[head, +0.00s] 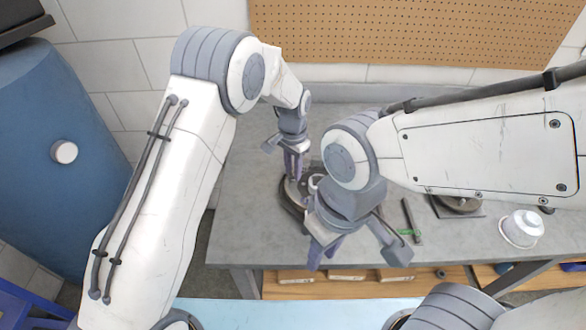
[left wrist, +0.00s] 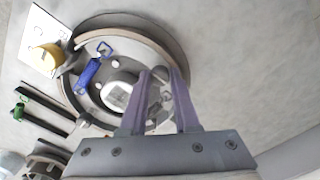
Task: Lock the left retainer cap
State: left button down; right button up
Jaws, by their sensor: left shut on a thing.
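A round brake assembly (head: 291,203) lies on the grey workbench, partly hidden behind my arms. In the left wrist view it shows as a disc with a curved dark rim (left wrist: 178,45) and a pale central hub (left wrist: 117,95). My left gripper (head: 293,178) points down over the assembly. In the left wrist view its purple fingers (left wrist: 161,85) are shut on a small grey metallic piece (left wrist: 160,103) beside the hub; whether this is the left retainer cap I cannot tell. My right gripper (head: 324,256) hangs nearer the bench's front edge; its finger opening is unclear.
A blue part (left wrist: 90,72) lies on the disc's left side. A yellow piece (left wrist: 45,57) sits on a white plate beside it. Slim tools, one green-handled (head: 408,231), lie right of the assembly. A white pot (head: 521,228) stands at far right. The bench's left part is clear.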

aim_at(293, 173)
pick_arm(q)
jog(key=shift+r, duration=0.1)
dwell(0.3)
jog(key=c, duration=0.6)
grip_release()
jog(key=shift+c, duration=0.2)
notch_tip(293, 173, up, 10)
jog(key=b, duration=0.1)
jog(key=shift+r+b, duration=0.25)
jog(key=shift+b, duration=0.15)
